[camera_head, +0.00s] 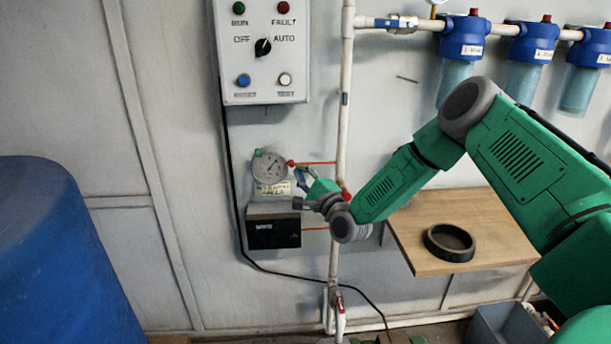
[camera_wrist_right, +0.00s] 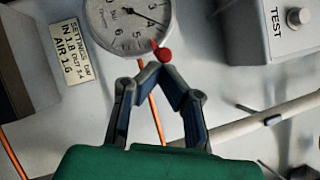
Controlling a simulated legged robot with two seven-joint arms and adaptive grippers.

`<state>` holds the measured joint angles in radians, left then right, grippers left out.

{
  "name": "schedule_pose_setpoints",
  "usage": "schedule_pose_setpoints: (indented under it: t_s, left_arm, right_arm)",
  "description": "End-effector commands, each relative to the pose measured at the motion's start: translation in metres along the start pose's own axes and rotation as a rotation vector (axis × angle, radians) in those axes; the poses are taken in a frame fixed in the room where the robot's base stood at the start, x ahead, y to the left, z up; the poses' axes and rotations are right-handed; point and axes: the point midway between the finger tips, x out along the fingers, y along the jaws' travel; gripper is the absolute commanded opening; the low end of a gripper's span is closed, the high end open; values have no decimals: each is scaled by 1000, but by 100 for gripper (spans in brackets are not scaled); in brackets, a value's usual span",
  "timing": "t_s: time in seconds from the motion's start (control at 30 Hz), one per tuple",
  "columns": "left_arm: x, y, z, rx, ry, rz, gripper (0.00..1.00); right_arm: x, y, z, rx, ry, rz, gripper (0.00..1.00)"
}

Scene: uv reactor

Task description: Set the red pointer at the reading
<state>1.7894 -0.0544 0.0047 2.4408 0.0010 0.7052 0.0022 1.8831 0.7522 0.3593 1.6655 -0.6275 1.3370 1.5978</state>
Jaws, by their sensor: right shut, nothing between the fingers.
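The round gauge (camera_head: 270,167) is on the wall below the control box. In the right wrist view its white dial (camera_wrist_right: 118,32) is cut off at the top. A dark needle points toward the lower right of the dial. A red pointer (camera_wrist_right: 155,44) shows at the dial's rim, with a red knob (camera_wrist_right: 164,56) beside it. My left gripper is out of view.
A black box (camera_head: 273,231) is below the gauge. A control box (camera_head: 262,50) with knobs is above. A white pipe (camera_head: 343,110) runs close to the right. A wooden shelf (camera_head: 410,228) holds a black ring (camera_head: 449,243). A blue barrel (camera_head: 60,260) is at left.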

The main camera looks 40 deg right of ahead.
Motion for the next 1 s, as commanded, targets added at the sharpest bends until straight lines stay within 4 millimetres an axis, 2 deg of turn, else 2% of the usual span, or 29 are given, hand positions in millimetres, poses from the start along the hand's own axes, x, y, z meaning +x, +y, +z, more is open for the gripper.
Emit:
schedule_pose_setpoints:
  t_s: [0.2,0.4,0.7,0.87,1.0]
  left_arm:
    - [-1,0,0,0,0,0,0]
    - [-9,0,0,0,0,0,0]
    - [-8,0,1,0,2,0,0]
    - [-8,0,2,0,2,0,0]
    - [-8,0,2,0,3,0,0]
  right_arm:
    - [0,-1,1,-5,0,3,0]
    - [9,-8,12,-82,-2,50,0]
    - [7,-5,10,-83,0,51,0]
    - [-9,-6,8,-82,2,52,0]
    - [-37,-7,8,-80,3,53,0]
